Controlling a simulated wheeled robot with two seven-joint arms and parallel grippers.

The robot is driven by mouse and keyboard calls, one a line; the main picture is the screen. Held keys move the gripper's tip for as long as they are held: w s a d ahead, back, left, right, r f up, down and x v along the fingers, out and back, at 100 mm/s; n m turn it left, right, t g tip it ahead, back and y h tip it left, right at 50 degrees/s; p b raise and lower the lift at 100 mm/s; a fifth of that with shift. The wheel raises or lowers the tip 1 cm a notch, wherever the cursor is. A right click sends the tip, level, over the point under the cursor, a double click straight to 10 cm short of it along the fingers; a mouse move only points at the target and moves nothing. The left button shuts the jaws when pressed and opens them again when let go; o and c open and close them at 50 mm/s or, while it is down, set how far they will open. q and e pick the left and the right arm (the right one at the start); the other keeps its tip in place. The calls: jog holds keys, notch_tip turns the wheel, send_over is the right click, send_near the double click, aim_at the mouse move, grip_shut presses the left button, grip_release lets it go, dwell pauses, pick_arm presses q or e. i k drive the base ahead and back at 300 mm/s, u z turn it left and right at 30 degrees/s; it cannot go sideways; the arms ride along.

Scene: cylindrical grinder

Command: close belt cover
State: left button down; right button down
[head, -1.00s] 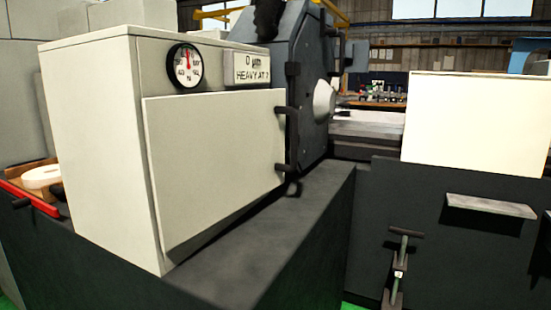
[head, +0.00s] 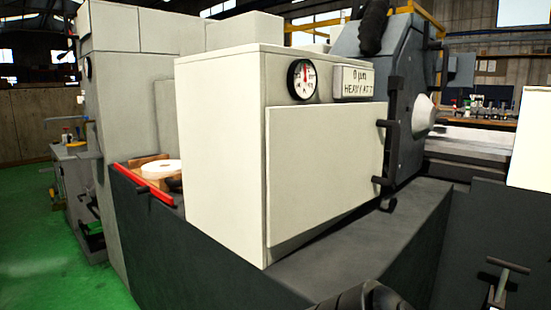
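A light grey machine housing (head: 220,160) stands on the dark machine bed in the middle. Its front carries a large flat cream panel (head: 325,172). The panel's lower left edge seems to stand slightly off the housing, and its right edge is near a black handle (head: 388,155). I cannot tell for sure which part is the belt cover. Left of the housing, a red-edged ledge (head: 150,188) holds a white disc (head: 161,168) and brown pieces. Neither gripper's fingers show. A dark rounded part at the bottom edge may be mine.
A dark grey wheel guard (head: 405,95) stands right of the housing. A T-handled lever (head: 505,268) is at the lower right. Tall grey cabinets (head: 120,80) rise behind. Green floor (head: 45,240) is open at the left.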

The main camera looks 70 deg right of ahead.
aim_at(324, 162)
jog(key=u, duration=0.15)
jog(key=k, duration=0.85)
jog(key=z, duration=0.35)
